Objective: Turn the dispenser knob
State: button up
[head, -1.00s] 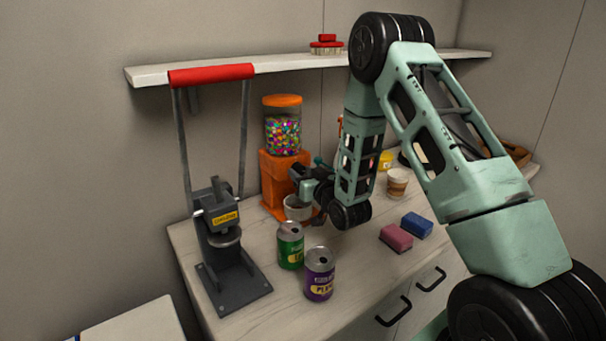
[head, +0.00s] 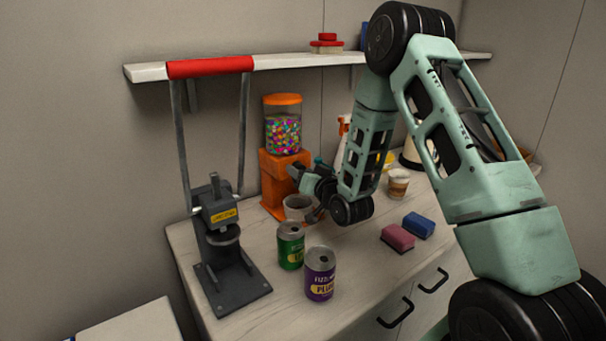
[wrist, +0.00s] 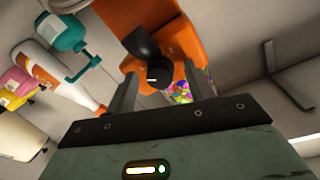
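The orange candy dispenser (head: 278,185) stands at the back of the counter, with a clear jar of coloured candy (head: 283,133) under an orange lid. Its black knob (wrist: 148,52), with a short white mark, shows in the wrist view. My gripper (wrist: 162,82) is open, one grey finger on each side of the knob, which lies between and slightly beyond the fingertips. I cannot tell whether either finger touches it. In the head view my gripper (head: 299,176) is at the dispenser's front and hides the knob. A grey cup (head: 298,207) sits below my gripper.
A green can (head: 291,248) and a purple can (head: 320,275) stand in front. A dark press (head: 225,240) with a red handle is at left. Sponges (head: 398,238) and a paper cup (head: 398,183) are at right. Bottles (wrist: 62,35) stand beside the dispenser. A shelf (head: 290,62) runs above.

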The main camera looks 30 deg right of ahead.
jog(key=s+p, duration=1.1)
jog(key=s, duration=0.6)
jog(key=shift+s+a+r+p, duration=0.15)
jog(key=shift+a+r+p, duration=0.05)
jog(key=shift+a+p, duration=0.25)
dwell(0.7)
